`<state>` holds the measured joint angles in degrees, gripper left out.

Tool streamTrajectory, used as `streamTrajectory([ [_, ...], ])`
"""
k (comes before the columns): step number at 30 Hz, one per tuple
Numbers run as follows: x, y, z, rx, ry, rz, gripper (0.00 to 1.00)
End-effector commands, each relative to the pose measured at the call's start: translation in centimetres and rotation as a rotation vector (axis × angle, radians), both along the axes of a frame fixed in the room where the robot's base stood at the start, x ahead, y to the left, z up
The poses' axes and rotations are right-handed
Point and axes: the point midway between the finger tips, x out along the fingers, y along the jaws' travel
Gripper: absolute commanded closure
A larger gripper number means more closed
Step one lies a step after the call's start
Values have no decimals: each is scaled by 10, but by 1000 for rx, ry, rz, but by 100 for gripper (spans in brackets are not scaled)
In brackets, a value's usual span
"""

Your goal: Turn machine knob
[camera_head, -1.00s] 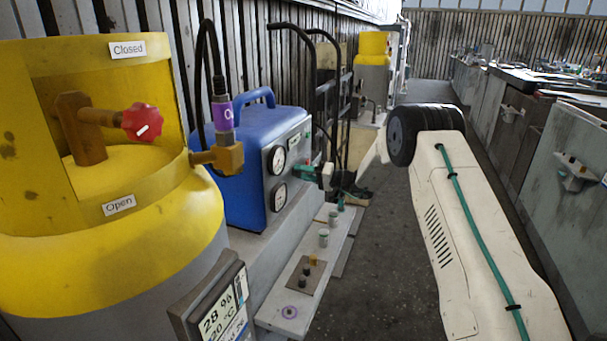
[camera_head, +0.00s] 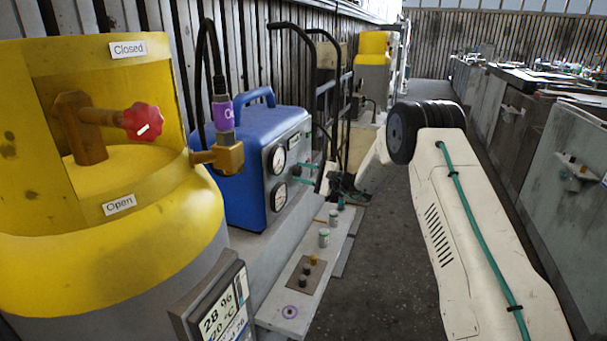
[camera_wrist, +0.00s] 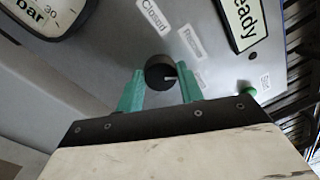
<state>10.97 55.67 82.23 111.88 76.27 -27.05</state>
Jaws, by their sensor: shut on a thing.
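The blue machine (camera_head: 245,185) stands at centre-left in the head view, with two round gauges on its grey front panel. In the wrist view a round black knob (camera_wrist: 159,72) with a short white mark sits on the grey panel (camera_wrist: 125,60). The mark points to the right, slightly downward. In the head view my gripper's green fingers (camera_head: 304,173) reach the front panel; the knob is hidden there.
A yellow tank (camera_head: 110,250) with a red valve knob (camera_head: 143,121) stands at near left, with a display (camera_head: 218,308) beside it. A low shelf (camera_head: 310,270) holds small parts. A black hand truck (camera_head: 330,90) stands behind. The aisle floor (camera_head: 375,260) is clear.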

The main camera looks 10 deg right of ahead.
Motion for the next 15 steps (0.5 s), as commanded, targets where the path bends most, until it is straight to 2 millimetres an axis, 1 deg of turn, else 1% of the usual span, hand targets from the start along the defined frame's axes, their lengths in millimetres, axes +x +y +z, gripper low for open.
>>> streamTrajectory([
  [6, 0, -2, 0, 107, 149, -4, 86],
  [15, 0, -2, 0, 211, 292, -4, 86],
])
